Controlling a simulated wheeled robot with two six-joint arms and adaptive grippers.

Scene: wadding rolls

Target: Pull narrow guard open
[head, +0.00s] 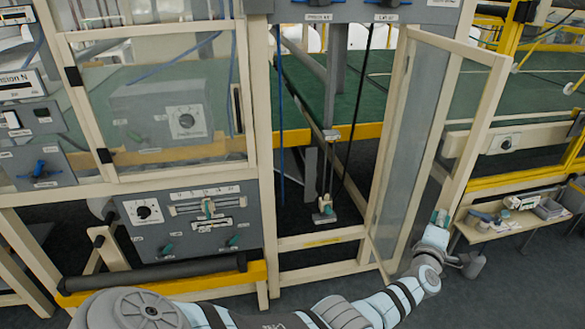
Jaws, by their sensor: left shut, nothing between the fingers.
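The narrow guard (478,130) is a tall cream frame with a clear panel, right of centre in the head view. It stands swung out from the machine front, leaving the narrow opening beside it uncovered. My left arm reaches across the bottom of the view from the left. I cannot tell whether the fingertips touch the post. My right gripper is not in view.
Left of the opening is a grey control panel (190,222) with knobs and teal levers, above a dark roller (150,274). A low table (490,238) with small boxes stands at right, close behind my gripper. Dark floor at lower right is clear.

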